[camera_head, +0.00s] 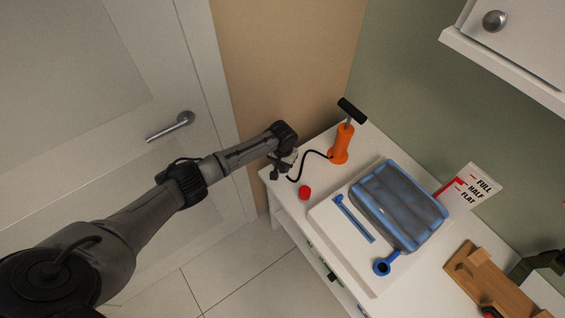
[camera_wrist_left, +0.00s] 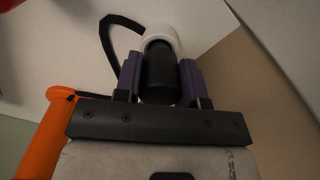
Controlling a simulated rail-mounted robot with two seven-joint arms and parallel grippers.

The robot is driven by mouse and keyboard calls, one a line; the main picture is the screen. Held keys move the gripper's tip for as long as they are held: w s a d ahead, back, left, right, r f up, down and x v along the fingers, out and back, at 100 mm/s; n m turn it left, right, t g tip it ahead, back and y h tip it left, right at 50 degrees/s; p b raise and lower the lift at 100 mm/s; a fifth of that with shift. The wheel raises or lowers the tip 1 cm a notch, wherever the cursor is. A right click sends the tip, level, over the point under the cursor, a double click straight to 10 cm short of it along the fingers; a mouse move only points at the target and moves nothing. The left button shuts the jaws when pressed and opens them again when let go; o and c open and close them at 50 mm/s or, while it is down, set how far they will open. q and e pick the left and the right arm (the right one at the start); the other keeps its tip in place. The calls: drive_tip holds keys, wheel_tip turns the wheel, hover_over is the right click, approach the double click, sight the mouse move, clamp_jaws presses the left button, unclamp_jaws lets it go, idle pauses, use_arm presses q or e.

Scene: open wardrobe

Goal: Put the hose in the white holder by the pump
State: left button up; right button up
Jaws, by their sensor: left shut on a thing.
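The orange pump (camera_head: 341,145) with a black T-handle stands at the back left corner of the white cabinet top. It also shows at the left of the left wrist view (camera_wrist_left: 47,135). A thin black hose (camera_head: 311,154) curves from the pump to my left gripper (camera_head: 283,172). In the left wrist view, my left gripper (camera_wrist_left: 162,85) is shut on the hose's thick black end (camera_wrist_left: 160,68). A rounded white piece, seemingly the white holder (camera_wrist_left: 161,34), shows right behind that end. I cannot tell whether the end is inside it or only in front. My right gripper is not in view.
A red cap (camera_head: 305,192) lies near the cabinet's left edge. A white board (camera_head: 335,240) carries a blue-framed grey cushion (camera_head: 400,203) and blue parts. A FULL/HALF/FLAT sign (camera_head: 474,190) and a wooden block (camera_head: 487,283) are farther right. A door (camera_head: 150,70) is at left.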

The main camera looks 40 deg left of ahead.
use_arm(q)
drive_tip(key=shift+f, duration=0.65)
drive_tip(key=o, duration=1.1)
drive_tip(key=shift+r, duration=0.25)
wheel_tip(320, 180, up, 13)
drive_tip(key=p, duration=0.3)
drive_tip(key=shift+r, duration=0.2)
